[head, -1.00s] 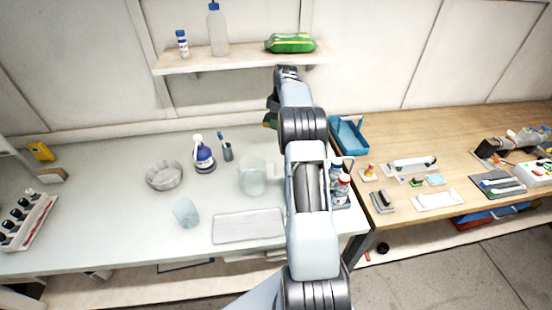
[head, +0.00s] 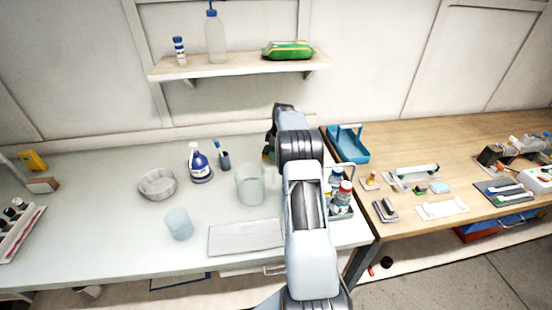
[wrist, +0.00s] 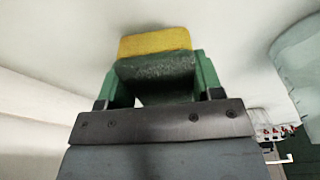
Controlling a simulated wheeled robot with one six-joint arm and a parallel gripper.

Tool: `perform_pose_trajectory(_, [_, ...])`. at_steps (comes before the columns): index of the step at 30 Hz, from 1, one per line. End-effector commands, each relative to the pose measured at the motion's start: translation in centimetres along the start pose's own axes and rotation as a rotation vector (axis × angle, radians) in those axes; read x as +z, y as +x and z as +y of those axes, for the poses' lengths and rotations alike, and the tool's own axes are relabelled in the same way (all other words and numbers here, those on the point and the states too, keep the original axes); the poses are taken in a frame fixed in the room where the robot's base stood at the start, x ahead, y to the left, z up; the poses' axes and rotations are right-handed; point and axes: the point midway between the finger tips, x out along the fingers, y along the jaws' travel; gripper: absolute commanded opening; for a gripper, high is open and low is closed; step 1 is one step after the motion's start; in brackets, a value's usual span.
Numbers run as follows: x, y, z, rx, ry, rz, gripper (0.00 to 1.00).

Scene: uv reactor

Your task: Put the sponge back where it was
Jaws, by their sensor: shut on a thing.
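The sponge (wrist: 155,43) shows in the wrist view, yellow on one side with a dark green-grey layer facing the camera. It sits between the green fingers of my gripper (wrist: 155,75), which is shut on it. In the head view my arm covers the sponge. Whether the sponge touches any surface cannot be told.
A caddy with bottles (head: 340,197) stands right of my arm. A blue tray (head: 349,143) is on the wooden bench (head: 450,125). A grey bowl (head: 158,184), spray bottle (head: 199,163), bluish cup (head: 179,224) and pale flat board (head: 245,238) occupy the white bench. A shelf (head: 235,66) hangs above.

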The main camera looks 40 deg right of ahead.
Motion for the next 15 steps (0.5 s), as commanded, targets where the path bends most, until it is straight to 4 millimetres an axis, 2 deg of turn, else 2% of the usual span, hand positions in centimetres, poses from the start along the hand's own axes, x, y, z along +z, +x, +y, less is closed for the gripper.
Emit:
perform_pose_trajectory(9, [0.5,3.2,-0.1,-0.003,0.002,0.0,0.41])
perform_pose_trajectory(15, [0.6,3.7,0.0,0.0,0.001,0.0,0.41])
